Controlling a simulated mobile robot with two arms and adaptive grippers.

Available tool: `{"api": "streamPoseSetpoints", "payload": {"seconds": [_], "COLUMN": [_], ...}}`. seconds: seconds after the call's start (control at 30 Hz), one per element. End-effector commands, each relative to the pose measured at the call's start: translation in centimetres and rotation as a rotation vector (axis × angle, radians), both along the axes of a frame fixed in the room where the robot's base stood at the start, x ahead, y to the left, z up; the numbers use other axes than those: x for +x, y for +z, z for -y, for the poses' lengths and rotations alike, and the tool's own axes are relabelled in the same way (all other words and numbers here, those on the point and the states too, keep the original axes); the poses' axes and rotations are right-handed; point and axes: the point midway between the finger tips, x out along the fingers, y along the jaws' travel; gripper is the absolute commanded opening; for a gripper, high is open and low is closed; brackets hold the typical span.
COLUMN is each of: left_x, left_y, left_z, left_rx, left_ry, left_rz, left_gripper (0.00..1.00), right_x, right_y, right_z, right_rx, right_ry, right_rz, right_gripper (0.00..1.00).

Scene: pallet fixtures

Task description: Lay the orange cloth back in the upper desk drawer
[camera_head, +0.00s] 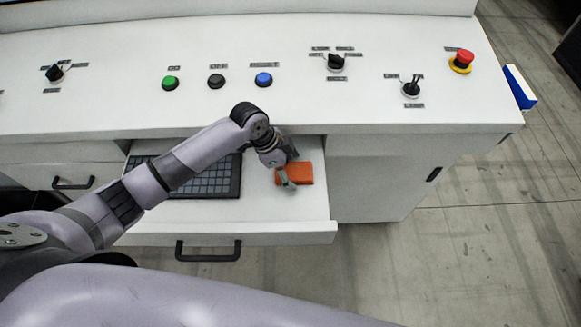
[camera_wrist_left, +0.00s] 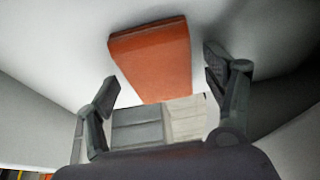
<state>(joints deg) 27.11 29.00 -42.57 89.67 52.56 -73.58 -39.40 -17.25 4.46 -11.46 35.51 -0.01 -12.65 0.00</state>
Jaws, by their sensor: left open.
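The orange cloth (camera_head: 306,173) is a flat folded block. It appears to lie on the white floor of the open upper desk drawer (camera_head: 290,234), right of the keyboard. My left gripper (camera_head: 286,168) is at the cloth's left part, under the desk's front edge, and hides some of it. In the left wrist view the cloth (camera_wrist_left: 155,58) lies between and beyond the two spread fingers (camera_wrist_left: 165,82), with no clear contact. The left gripper is open. My right gripper is not in view.
A dark keyboard (camera_head: 218,181) lies in the drawer, partly behind my left arm. The desk top (camera_head: 120,110) overhangs the drawer's back and carries buttons, switches and a red emergency stop (camera_head: 463,58). A black handle (camera_head: 208,252) is on the drawer front.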

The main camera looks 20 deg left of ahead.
Motion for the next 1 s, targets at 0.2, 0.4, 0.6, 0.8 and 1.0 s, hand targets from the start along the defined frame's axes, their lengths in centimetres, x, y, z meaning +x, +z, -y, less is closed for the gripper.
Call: {"api": "streamPoseSetpoints", "payload": {"seconds": [0.2, 0.4, 0.6, 0.8, 1.0], "left_x": [0.0, -0.1, -0.7, -1.2, -1.4], "left_y": [0.2, 2.4, 6.4, 9.6, 11.1], "left_z": [0.0, -1.1, -2.7, -3.9, -4.5], "left_rx": [0.0, 0.001, 0.001, 0.0, 0.0], "left_ry": [0.0, 0.0, 0.0, 0.0, 0.0], "left_rz": [0.001, 0.005, 0.007, 0.002, 0.0], "left_gripper": [0.76, 0.76, 0.76, 0.76, 0.76], "right_x": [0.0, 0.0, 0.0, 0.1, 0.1], "right_y": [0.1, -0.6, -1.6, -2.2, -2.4], "right_z": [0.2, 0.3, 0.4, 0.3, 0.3], "right_rx": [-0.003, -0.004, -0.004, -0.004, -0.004], "right_ry": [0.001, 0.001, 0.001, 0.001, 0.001], "right_rz": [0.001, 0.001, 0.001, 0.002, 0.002], "right_gripper": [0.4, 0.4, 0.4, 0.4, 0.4]}}
